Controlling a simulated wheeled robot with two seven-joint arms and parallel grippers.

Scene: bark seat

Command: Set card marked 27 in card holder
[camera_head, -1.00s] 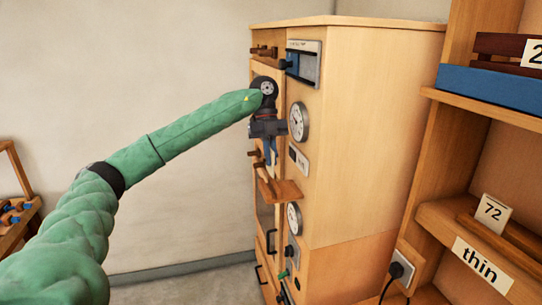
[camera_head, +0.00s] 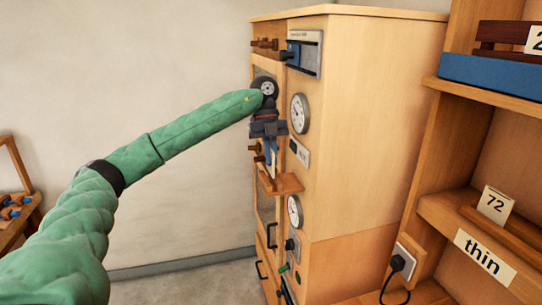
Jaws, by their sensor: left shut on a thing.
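My left gripper (camera_head: 269,148) reaches the front of the tall wooden cabinet (camera_head: 375,120) and points down, just above a small wooden ledge (camera_head: 287,184). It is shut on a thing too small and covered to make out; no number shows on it. I cannot tell whether that thing touches the ledge, or whether the ledge is the card holder. A white card marked 72 (camera_head: 496,204) leans on the right-hand shelf. Another white card (camera_head: 535,40), cut by the picture edge, shows a 2. No full 27 is readable. My right gripper is out of view.
Gauges (camera_head: 299,113), a blue-fronted slot panel (camera_head: 304,53) and handles crowd the cabinet front around my gripper. The right shelf unit (camera_head: 440,150) carries a blue tray (camera_head: 490,76) and a label reading thin (camera_head: 484,258). A wooden rack (camera_head: 18,200) stands far left.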

